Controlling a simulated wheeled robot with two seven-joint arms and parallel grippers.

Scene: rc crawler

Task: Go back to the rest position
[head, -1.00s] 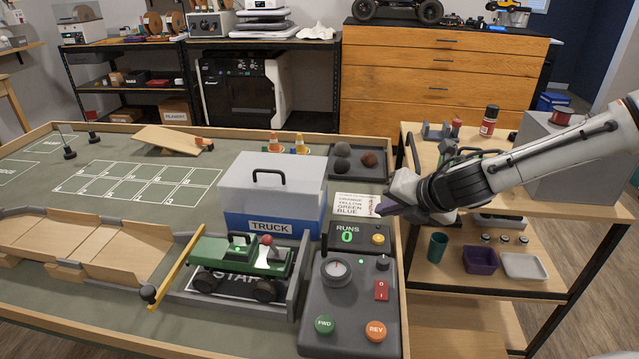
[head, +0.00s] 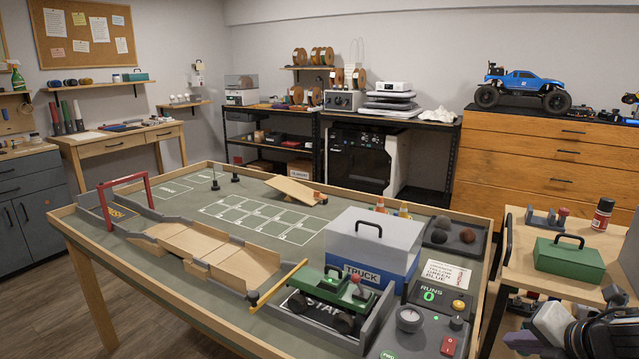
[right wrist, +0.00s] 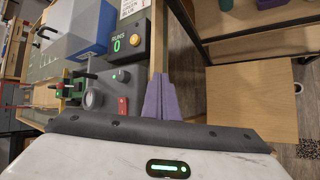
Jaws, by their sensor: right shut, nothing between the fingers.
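My right gripper (head: 522,341) is at the lower right of the head view, partly cut off by the frame edge. It is in front of the wooden side cart and right of the control panel (head: 432,322). In the right wrist view its purple fingers (right wrist: 160,97) lie together with nothing between them. They point past the table's right edge, beside the control panel. My left gripper and left arm are in neither view.
The table (head: 180,318) carries a green truck (head: 338,292), a blue-and-white TRUCK box (head: 372,243) and a wooden ramp (head: 203,247). A green toolbox (head: 568,262) stands on the side cart (head: 517,232). Open floor shows at the lower left.

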